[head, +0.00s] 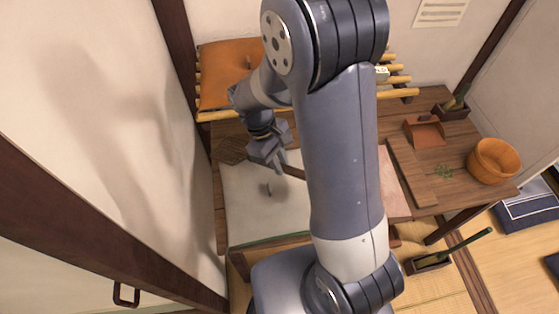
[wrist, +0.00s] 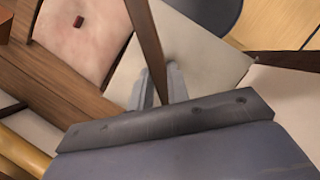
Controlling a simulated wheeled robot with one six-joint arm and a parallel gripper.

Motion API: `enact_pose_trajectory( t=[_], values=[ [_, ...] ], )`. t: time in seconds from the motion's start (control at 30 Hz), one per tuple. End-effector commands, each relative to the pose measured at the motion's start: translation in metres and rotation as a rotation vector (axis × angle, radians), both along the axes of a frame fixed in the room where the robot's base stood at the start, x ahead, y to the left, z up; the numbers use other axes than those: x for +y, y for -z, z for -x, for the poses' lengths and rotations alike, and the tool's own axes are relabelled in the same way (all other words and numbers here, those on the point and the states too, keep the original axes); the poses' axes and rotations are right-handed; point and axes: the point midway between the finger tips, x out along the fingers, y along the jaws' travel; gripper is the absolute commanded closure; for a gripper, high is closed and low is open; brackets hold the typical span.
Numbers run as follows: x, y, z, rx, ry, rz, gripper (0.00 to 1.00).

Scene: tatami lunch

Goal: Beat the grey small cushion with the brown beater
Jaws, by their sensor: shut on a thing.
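My gripper (head: 280,160) is shut on the brown handle of the beater (head: 294,172). In the wrist view the handle (wrist: 148,40) runs between the two grey fingers (wrist: 160,86). A brown woven shape, which looks like the beater's head (head: 232,149), shows left of my gripper near the table's left edge. A pale greyish cushion (head: 262,212) with a small grey tuft lies flat on the table, below and in front of my gripper. It also shows beyond the fingers in the wrist view (wrist: 205,50). My arm hides its right part. I cannot tell the gap between beater and cushion.
An orange cushion (head: 222,82) lies on a bamboo rack behind. A pinkish cushion (head: 393,188) is right of my arm, beside a long board (head: 410,172). A wall stands close on the left.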

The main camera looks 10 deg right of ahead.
Motion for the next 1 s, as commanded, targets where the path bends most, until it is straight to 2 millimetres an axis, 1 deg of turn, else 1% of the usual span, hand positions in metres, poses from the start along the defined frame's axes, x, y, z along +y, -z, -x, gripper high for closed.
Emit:
enact_pose_trajectory(
  t=[0.03, 0.1, 0.4, 0.47, 0.57, 0.67, 0.8, 1.0],
  values=[
    [0.000, 0.015, 0.001, 0.002, -0.001, 0.001, 1.00],
    [0.000, 0.030, 0.001, 0.003, -0.001, 0.001, 1.00],
    [0.000, 0.088, 0.001, 0.003, 0.000, 0.002, 1.00],
    [0.000, 0.078, 0.000, 0.000, 0.001, 0.000, 1.00],
    [0.000, 0.071, 0.000, 0.000, 0.001, 0.001, 1.00],
    [0.000, 0.057, 0.000, 0.000, 0.000, 0.000, 1.00],
    [0.000, 0.029, 0.000, -0.001, 0.000, 0.000, 1.00],
    [0.000, -0.005, 0.000, 0.000, 0.000, 0.000, 1.00]
  ],
)
